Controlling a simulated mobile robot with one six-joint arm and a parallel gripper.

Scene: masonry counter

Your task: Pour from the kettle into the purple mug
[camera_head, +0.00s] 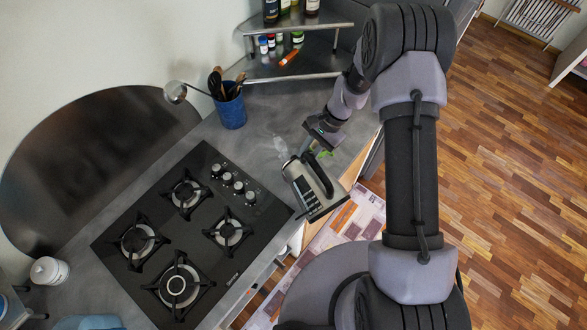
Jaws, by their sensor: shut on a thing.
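The kettle (300,187) has a silver body with dark markings and a black handle. It is near the counter's front edge, right of the stove, and looks tilted. My gripper (318,145) is shut on it at the handle's upper end; the fingertips are partly hidden by the wrist. I cannot tell whether the kettle touches the counter. I cannot make out a purple mug in this view. A clear glass-like thing (280,147) stands left of my gripper, and a small green thing (325,154) shows beside the handle.
A black gas stove (205,228) lies left of the kettle. A blue utensil pot (231,111) with a ladle stands behind it. A corner shelf (262,72) holds bottles and jars. A white jar (48,270) is at far left. Bare counter (255,125) shows near the pot.

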